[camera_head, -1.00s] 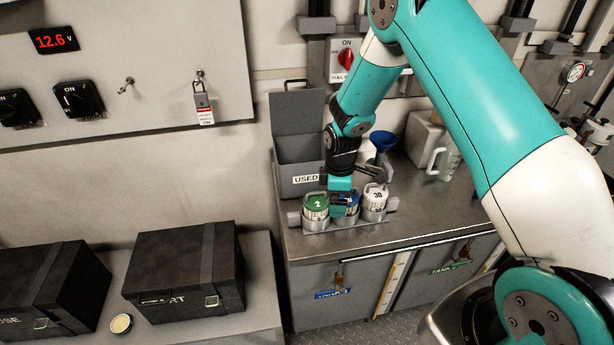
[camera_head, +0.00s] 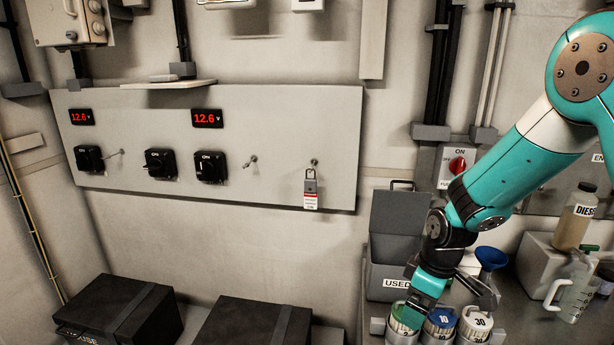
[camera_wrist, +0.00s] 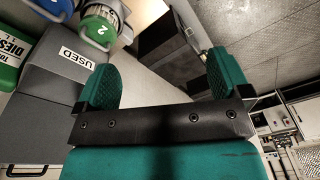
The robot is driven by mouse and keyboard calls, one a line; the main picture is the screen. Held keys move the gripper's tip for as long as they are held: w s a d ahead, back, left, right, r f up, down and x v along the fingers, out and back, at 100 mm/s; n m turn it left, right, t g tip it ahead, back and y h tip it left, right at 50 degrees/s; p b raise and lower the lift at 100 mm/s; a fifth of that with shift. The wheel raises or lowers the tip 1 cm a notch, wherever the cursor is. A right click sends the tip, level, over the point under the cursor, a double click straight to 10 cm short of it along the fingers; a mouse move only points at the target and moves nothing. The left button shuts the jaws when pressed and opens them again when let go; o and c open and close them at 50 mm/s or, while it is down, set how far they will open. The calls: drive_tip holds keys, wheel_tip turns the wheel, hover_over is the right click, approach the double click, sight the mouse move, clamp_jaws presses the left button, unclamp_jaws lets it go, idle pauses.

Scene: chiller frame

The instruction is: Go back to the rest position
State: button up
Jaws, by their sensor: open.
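My gripper shows in the head view (camera_head: 424,308) at the lower right, pointing down in front of the grey USED bin and close to the canisters. Its teal fingers stand apart in the wrist view (camera_wrist: 158,82), with nothing between them. The canisters are a green-topped one (camera_head: 399,331), a blue-topped one (camera_head: 439,319) and a white one marked 30 (camera_head: 476,323), side by side in a holder. The gripper hides part of the green and blue ones. I cannot tell whether it touches them.
The open USED bin (camera_head: 392,284) stands behind the gripper. A blue funnel (camera_head: 491,258), a clear jug (camera_head: 572,296) and a diesel bottle (camera_head: 577,222) are to the right. A wall panel (camera_head: 130,118) with switches and a red-tagged padlock (camera_head: 310,190) is left. Black boxes (camera_head: 125,310) sit below it.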

drive_tip(key=s+a+r+m+y+b, duration=0.1)
drive_tip(key=s+a+r, duration=0.2)
drive_tip(key=s, duration=0.5)
drive_tip(key=s+a+r+m+y+b, duration=0.1)
drive_tip(key=s+a+r, duration=0.2)
drive_tip(key=s+r, duration=0.3)
drive_tip(key=s+a+r+m+b, duration=0.1)
drive_tip(key=s+a+r, duration=0.2)
drive_tip(key=s, duration=0.7)
wheel_tip(320, 180, up, 2)
drive_tip(key=shift+r+y+b, duration=0.25)
drive_tip(key=shift+y+b, duration=0.1)
drive_tip(key=shift+y, duration=0.05)
drive_tip(key=shift+c, duration=0.2)
